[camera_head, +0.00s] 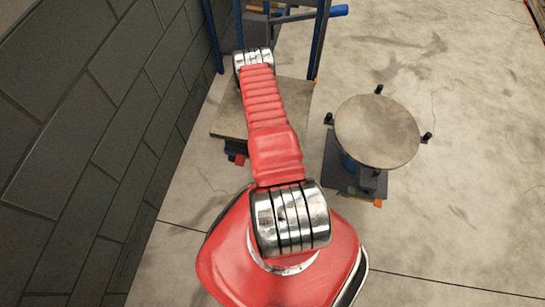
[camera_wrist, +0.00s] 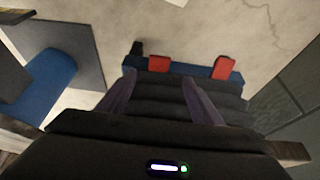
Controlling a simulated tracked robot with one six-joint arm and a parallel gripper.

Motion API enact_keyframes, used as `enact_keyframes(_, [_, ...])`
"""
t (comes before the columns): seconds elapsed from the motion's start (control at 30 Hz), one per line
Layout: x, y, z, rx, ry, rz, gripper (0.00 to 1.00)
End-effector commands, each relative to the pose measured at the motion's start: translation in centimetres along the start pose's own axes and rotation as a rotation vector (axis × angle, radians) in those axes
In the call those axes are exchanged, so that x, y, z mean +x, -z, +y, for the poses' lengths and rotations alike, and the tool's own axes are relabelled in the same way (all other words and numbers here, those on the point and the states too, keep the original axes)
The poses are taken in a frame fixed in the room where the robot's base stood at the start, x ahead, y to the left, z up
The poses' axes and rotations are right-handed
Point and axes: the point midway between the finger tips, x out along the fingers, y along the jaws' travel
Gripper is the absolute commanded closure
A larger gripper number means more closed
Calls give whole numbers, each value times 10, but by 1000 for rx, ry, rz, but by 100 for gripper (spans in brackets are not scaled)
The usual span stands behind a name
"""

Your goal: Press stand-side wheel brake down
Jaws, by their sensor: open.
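Two red brake pedals show in the wrist view, set along a blue bar (camera_wrist: 191,70). The left, stand-side pedal (camera_wrist: 158,63) is on the side of the blue cylinder; the right, wall-side pedal (camera_wrist: 224,67) is nearer the wall. Whether either is pressed I cannot tell. My gripper (camera_wrist: 160,80) is open, with dark ribbed surface visible between its fingers. Its tips point toward the bar, the left pedal lying between and just beyond them; contact is not visible. In the head view my arm hides the gripper; a small red part (camera_head: 238,160) shows below the trolley platform (camera_head: 228,122).
A round-topped stand (camera_head: 377,131) with black knobs stands right of the trolley; its blue column (camera_wrist: 42,85) appears at left in the wrist view. A dark block wall (camera_head: 95,120) runs close on the left. A blue handle (camera_head: 339,11) sticks out above. Floor at right is clear.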

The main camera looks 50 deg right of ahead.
Motion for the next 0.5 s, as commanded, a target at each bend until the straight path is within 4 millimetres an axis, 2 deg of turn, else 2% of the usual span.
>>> enact_keyframes(0.5, [63,0,0,0,0,0,41])
